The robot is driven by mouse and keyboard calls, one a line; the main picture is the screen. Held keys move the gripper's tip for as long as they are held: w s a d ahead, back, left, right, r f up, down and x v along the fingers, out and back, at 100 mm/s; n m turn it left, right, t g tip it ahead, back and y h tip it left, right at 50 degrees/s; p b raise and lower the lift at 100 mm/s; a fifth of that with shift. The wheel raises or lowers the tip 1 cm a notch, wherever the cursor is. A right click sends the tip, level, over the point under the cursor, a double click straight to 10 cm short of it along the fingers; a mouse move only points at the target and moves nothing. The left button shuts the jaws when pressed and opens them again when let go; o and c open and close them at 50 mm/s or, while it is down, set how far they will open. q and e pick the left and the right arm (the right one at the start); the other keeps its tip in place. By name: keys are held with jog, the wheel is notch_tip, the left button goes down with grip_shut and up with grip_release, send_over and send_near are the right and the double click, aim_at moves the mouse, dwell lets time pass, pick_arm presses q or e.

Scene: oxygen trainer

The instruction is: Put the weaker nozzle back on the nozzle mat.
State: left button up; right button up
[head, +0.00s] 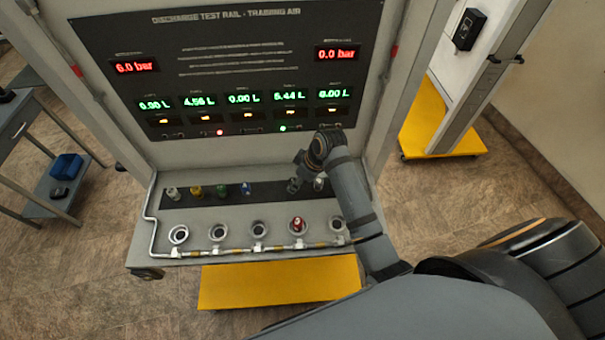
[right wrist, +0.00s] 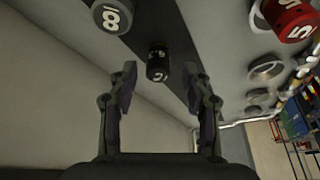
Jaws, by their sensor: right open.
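The nozzle mat (head: 270,190) is a dark strip on the bench. White (head: 172,193), yellow (head: 195,191), green (head: 221,191) and blue (head: 246,188) nozzles stand along it, with a dark nozzle (head: 293,186) and a grey one (head: 319,184) farther right. A red nozzle (head: 298,224) sits in the fourth port from the left. My right gripper (head: 305,165) is over the mat's right part. In the right wrist view its open jaws (right wrist: 159,72) have a small dark nozzle (right wrist: 158,65) in line between them, seemingly untouched. The grey nozzle marked 8 (right wrist: 112,16) and the red nozzle (right wrist: 292,18) are outside the jaws.
The other ports, such as the middle one (head: 259,230), look empty. A pipe (head: 200,254) runs along the bench front. The panel (head: 230,65) behind shows 4.56 L in its second readout and 5.44 L in its fourth. My right arm covers part of the bench's right end.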

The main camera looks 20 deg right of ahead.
pick_arm(q)
notch_tip(320, 180, down, 3)
jog(key=shift+w+r+b, duration=0.1)
jog(key=shift+w+b, duration=0.05)
jog(key=shift+b, duration=1.1)
pick_arm(e)
jog(key=v, duration=1)
jog(key=shift+s+r, duration=0.15)
jog(key=shift+s, duration=0.05)
jog(key=shift+d, duration=0.1)
